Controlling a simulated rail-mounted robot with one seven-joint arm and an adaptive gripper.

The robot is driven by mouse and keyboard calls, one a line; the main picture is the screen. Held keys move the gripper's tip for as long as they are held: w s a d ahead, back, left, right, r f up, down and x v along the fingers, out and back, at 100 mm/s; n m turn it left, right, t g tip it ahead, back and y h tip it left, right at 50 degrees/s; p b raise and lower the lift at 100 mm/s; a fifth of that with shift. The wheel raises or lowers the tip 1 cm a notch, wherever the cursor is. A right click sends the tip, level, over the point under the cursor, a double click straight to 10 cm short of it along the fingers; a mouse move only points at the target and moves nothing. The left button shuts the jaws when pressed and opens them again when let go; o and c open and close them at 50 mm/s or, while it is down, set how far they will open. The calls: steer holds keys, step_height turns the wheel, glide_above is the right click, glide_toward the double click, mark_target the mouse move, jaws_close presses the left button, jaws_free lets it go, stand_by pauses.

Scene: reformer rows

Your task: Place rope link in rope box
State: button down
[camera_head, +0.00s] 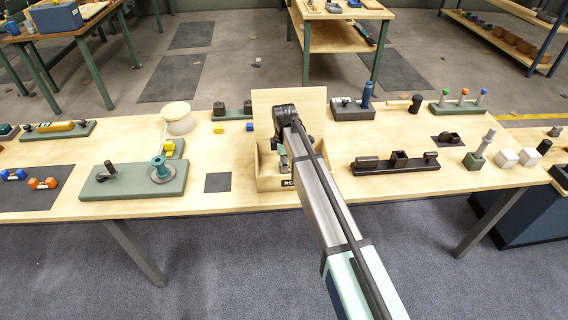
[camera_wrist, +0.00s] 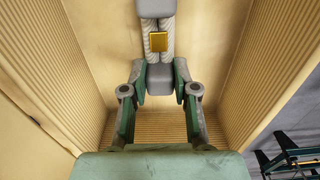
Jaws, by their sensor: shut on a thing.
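The rope link (camera_wrist: 158,42) shows in the wrist view as pale twisted strands with a gold band and grey end blocks. My gripper (camera_wrist: 160,80) has its two green fingers shut on the nearer grey block. The link and fingers are between the ribbed walls of the rope box (camera_wrist: 80,75). In the head view, the wooden rope box (camera_head: 266,184) stands at the table's front edge with its lid (camera_head: 290,104) raised. Its label is partly covered by my arm. The link cannot be made out there. Whether the link touches the box floor is unclear.
A green board with a teal spool (camera_head: 133,181) is left of the box, with a dark square (camera_head: 217,182) between them. A dark fixture (camera_head: 395,162) lies to the right. A blue-handled block (camera_head: 352,110) is behind right.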

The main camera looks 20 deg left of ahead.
steer(key=shift+f, duration=0.2)
steer(key=c, duration=0.9)
jaws_free()
steer(key=shift+r, duration=0.15)
step_height(320, 180, up, 12)
steer(key=shift+r+b, duration=0.1)
steer(key=shift+b, duration=1.1)
steer(key=shift+s, duration=0.1)
